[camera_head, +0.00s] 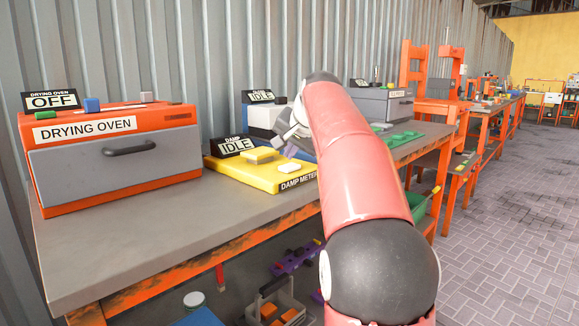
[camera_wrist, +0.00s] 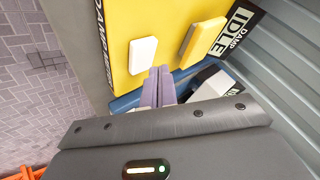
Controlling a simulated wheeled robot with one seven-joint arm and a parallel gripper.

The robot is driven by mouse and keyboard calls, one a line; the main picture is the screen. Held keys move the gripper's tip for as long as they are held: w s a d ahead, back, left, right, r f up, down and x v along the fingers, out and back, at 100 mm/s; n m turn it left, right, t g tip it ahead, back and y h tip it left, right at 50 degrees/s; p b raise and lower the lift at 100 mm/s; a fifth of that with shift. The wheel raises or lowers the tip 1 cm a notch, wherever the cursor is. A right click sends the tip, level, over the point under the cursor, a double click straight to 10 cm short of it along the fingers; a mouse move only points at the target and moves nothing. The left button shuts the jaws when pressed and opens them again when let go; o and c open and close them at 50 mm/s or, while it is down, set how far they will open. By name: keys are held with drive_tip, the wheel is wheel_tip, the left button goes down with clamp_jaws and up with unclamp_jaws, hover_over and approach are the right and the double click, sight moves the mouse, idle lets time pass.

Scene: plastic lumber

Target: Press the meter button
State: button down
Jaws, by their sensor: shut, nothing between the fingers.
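The yellow damp meter (camera_head: 240,172) lies on the workbench, and its body fills the upper middle of the wrist view (camera_wrist: 172,22). A white button-like block (camera_head: 289,167) sits on it near the front label; it also shows in the wrist view (camera_wrist: 143,55). A raised yellow block (camera_head: 258,155) sits beside it, also in the wrist view (camera_wrist: 202,42). The meter's display (camera_head: 233,146) reads "DAMP IDLE". My gripper (camera_wrist: 160,74) is shut and empty, its fingertips appearing just beside the white block. I cannot tell whether they touch. My arm partly hides the gripper in the head view.
An orange and grey drying oven (camera_head: 115,150), display "OFF", stands at the left of the bench (camera_head: 150,240). Behind the meter is a white device (camera_head: 265,117) with an "IDLE" sign. A grey machine (camera_head: 385,103) stands farther right. Corrugated wall (camera_head: 215,60) backs the bench.

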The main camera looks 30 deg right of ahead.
sight(291, 167)
drive_tip(key=shift+f, duration=0.15)
idle(0.3)
drive_tip(key=shift+f, duration=0.3)
drive_tip(key=shift+f+b, duration=0.55)
drive_tip(key=shift+b, duration=0.05)
idle(0.5)
drive_tip(key=shift+r, duration=0.1)
drive_tip(key=shift+r+p, duration=0.85)
drive_tip(key=shift+p, duration=0.2)
drive_tip(key=shift+r, duration=0.1)
wheel_tip(291, 167, up, 3)
drive_tip(key=p, duration=0.3)
drive_tip(key=shift+r, duration=0.95)
